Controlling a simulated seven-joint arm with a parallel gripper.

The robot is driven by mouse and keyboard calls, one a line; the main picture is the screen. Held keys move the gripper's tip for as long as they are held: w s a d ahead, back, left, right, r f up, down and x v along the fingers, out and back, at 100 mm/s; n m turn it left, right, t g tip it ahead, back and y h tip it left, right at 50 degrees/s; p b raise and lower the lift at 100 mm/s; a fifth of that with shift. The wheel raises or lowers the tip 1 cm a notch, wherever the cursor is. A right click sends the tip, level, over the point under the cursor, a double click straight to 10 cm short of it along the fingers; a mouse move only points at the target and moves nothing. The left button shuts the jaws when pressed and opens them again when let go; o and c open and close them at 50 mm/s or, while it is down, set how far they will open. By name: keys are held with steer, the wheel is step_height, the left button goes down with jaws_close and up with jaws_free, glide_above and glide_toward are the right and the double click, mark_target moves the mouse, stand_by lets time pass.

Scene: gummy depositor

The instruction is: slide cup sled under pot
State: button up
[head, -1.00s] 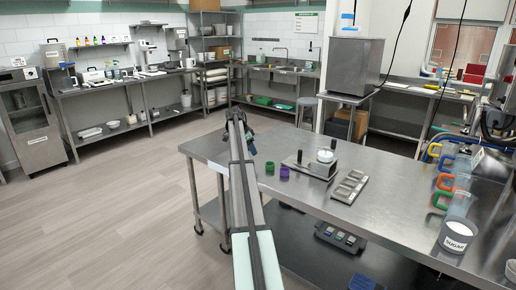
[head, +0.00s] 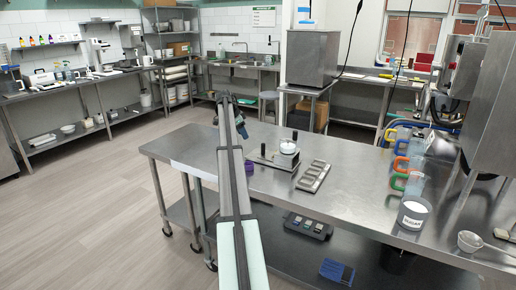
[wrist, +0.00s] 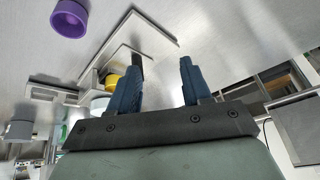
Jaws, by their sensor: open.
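A metal depositor base (head: 268,161) stands on the steel table, with a round white pot (head: 288,147) at its right end. One black knob stands behind the pot and another at the base's left. I cannot clearly tell the cup sled apart from the base. A purple cup (head: 249,167) stands just left of the base, partly behind my arm; it also shows in the wrist view (wrist: 68,18). My gripper (wrist: 158,80) is open, its two blue fingers apart with nothing between them.
A metal mould tray (head: 313,176) lies right of the base. Colored-handled jugs (head: 409,165) and a sugar tub (head: 412,214) stand at the table's right. The table (head: 365,190) is clear between tray and jugs. A dark tray (head: 308,226) sits on the lower shelf.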

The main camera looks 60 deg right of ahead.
steer(key=m, duration=0.1)
glide_toward(263, 144)
step_height(263, 144, up, 2)
steer(key=w+d, duration=0.2)
steer(key=shift+m+g+y, duration=0.5)
steer(key=shift+g+y, duration=0.1)
steer(key=x, duration=0.9)
steer(key=a+x, duration=0.1)
steer(key=x, duration=0.4)
steer(key=shift+s+a+f, duration=0.1)
steer(key=shift+s, duration=0.05)
jaws_close()
